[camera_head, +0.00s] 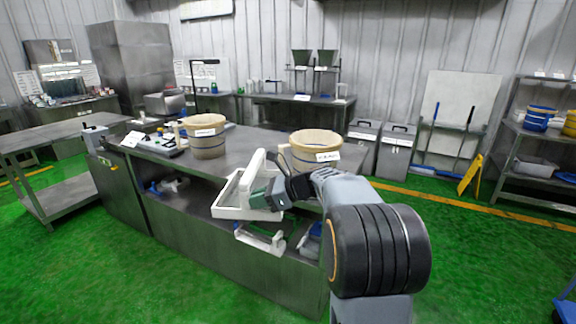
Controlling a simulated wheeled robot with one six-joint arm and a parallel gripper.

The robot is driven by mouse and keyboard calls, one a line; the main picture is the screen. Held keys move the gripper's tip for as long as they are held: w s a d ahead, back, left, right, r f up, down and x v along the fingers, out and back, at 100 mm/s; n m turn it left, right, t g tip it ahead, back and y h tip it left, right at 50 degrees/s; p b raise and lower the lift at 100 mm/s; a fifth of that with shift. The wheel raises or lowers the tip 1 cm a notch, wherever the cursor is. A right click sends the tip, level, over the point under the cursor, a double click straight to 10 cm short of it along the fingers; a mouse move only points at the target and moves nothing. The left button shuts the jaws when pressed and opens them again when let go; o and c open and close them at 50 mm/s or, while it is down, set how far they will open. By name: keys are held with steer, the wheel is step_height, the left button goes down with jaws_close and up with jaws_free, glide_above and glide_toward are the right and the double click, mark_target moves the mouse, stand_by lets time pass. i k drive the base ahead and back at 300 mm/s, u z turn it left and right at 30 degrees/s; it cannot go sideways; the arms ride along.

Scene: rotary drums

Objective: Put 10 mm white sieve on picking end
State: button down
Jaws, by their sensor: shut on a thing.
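A white square-framed sieve (228,209) with a raised white handle is in front of the near side of the grey metal bench. My gripper (258,193) is shut on the white sieve, at its handle side. The sieve looks tilted and held at about bench height, apart from the floor. Its mesh and any size mark are too small to read. I cannot tell which part of the bench is the picking end. My arm hides the bench's right end in part.
Two tan drums with labels stand on the bench (240,148), one at left (207,136) and one at right (316,146) behind my arm. Another white frame (260,238) is on the lower shelf below the sieve. Equipment (155,143) occupies the bench's left end. Green floor in front is clear.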

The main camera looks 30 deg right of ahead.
mark_target(251, 136)
steer(key=k, duration=0.4)
steer(key=z, duration=1.7)
steer(key=i, duration=6.45)
steer(key=u, duration=2.3)
steer(key=i, duration=0.35)
steer(key=z, duration=0.05)
